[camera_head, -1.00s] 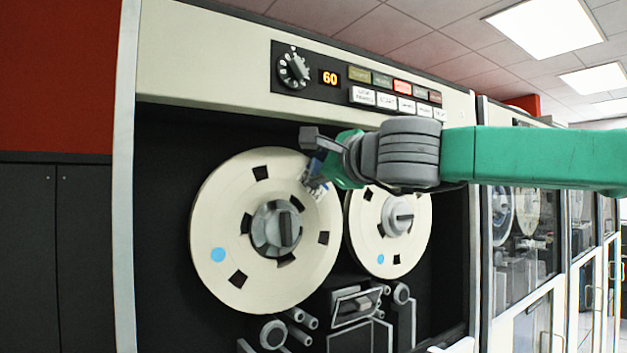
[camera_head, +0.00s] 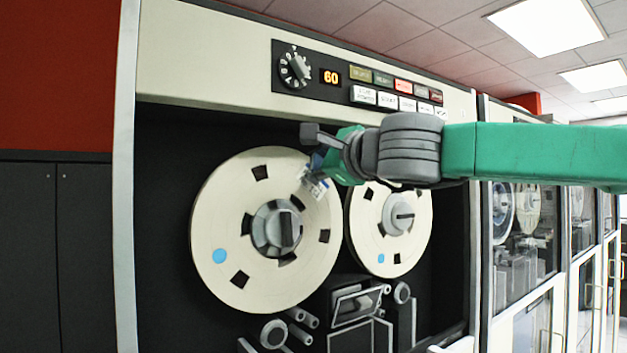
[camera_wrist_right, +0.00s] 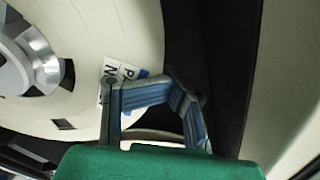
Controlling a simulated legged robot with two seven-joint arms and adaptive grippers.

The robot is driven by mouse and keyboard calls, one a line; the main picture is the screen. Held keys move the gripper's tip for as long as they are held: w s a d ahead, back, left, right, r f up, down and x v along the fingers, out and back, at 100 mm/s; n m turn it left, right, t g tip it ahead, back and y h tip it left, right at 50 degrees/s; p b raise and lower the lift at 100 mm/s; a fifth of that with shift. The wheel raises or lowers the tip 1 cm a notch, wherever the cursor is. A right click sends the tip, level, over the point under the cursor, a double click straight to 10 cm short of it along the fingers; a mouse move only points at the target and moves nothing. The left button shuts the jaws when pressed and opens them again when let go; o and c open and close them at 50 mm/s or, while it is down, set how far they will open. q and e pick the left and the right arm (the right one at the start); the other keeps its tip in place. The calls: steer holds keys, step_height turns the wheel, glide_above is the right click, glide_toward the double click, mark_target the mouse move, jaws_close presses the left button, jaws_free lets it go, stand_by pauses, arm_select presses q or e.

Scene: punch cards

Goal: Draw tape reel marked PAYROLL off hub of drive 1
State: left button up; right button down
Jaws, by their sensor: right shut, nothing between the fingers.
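The large cream reel (camera_head: 215,215) sits on its grey hub (camera_head: 278,230) in the open drive, with a blue dot low on its face. My left gripper is not in view.
A second cream reel (camera_head: 365,225) stands close on the right, partly behind my right arm. Guide rollers and the head assembly (camera_head: 355,303) lie below the reels. A control panel (camera_head: 360,80) showing 60 is above. The dark recess left of the large reel is clear.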

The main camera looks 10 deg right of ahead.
mark_target(304, 172)
steer(key=shift+s+a+f+n+g, duration=0.2)
steer(key=shift+a+f, duration=0.25)
steer(key=shift+f, duration=0.3)
steer(key=shift+s+a+f+n+g, duration=0.1)
steer(key=shift+s+a+f+g, duration=0.1)
steer(key=shift+a+f, duration=0.4)
steer(key=shift+s+d, duration=0.3)
steer(key=shift+s, duration=0.1)
steer(key=c, duration=1.6)
jaws_free()
steer(key=shift+s+d, duration=0.1)
steer(key=shift+s, duration=0.05)
steer(key=shift+c, duration=0.2)
steer(key=shift+o, duration=1.4)
steer(key=shift+s+r, duration=0.15)
steer(key=shift+s, duration=0.05)
steer(key=shift+w+a+r, duration=0.1)
steer(key=shift+w+a, duration=0.05)
steer(key=shift+a, duration=0.45)
steer(key=o, duration=0.8)
steer(key=shift+d, duration=0.1)
steer(key=shift+c, duration=0.2)
steer(key=shift+w+d, duration=0.1)
steer(key=shift+d, duration=0.15)
steer(key=shift+r, duration=0.1)
